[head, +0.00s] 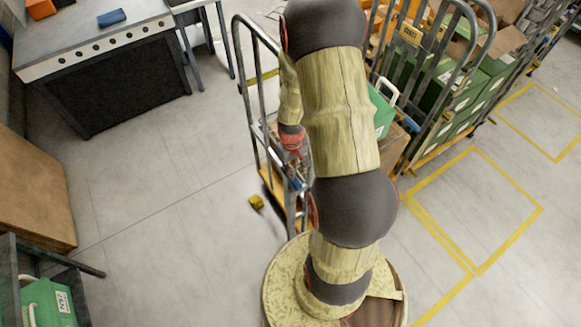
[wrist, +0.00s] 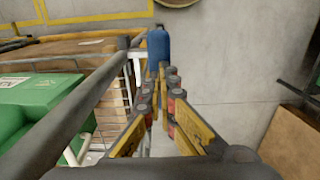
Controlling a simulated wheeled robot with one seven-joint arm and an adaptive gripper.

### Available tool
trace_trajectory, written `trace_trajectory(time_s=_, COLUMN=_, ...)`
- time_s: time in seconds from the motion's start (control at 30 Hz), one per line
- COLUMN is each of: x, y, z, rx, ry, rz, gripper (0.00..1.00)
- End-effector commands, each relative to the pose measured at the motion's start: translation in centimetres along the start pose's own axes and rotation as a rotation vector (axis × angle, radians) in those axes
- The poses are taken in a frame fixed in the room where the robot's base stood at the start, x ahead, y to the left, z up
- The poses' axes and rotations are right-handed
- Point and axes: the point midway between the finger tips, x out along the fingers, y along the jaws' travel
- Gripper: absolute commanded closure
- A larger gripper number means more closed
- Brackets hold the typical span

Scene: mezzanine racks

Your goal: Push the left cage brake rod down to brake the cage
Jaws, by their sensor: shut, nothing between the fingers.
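The cage (head: 243,75) is a grey tubular frame on an orange base, partly behind my arm in the head view. Its grey tubes (wrist: 95,102) cross the left of the wrist view. A blue, round-topped piece (wrist: 157,47) stands just beyond my fingertips beside the cage frame; it may be the brake rod's end, but I cannot tell. My gripper (wrist: 162,78) is shut and empty, its yellow fingers pointing towards the blue piece. I cannot tell whether they touch. In the head view my gripper (head: 296,170) is low at the cage's near side, partly hidden.
A green crate (wrist: 35,108) sits in the cage beside a brown box (wrist: 65,58). A yellow block (head: 256,202) is on the floor by the cage. A workbench (head: 95,45) stands at the upper left. Loaded cages (head: 440,95) stand at the right.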

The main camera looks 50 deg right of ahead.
Motion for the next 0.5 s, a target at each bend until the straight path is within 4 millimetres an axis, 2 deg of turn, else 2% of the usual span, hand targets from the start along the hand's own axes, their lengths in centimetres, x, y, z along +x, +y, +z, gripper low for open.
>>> trace_trajectory(time_s=0.17, x=-0.1, y=0.0, z=0.0, rx=0.0, ry=0.0, rz=0.0, gripper=1.0)
trace_trajectory(time_s=0.5, x=-3.0, y=0.0, z=-0.1, rx=0.0, ry=0.002, rz=0.001, gripper=1.0)
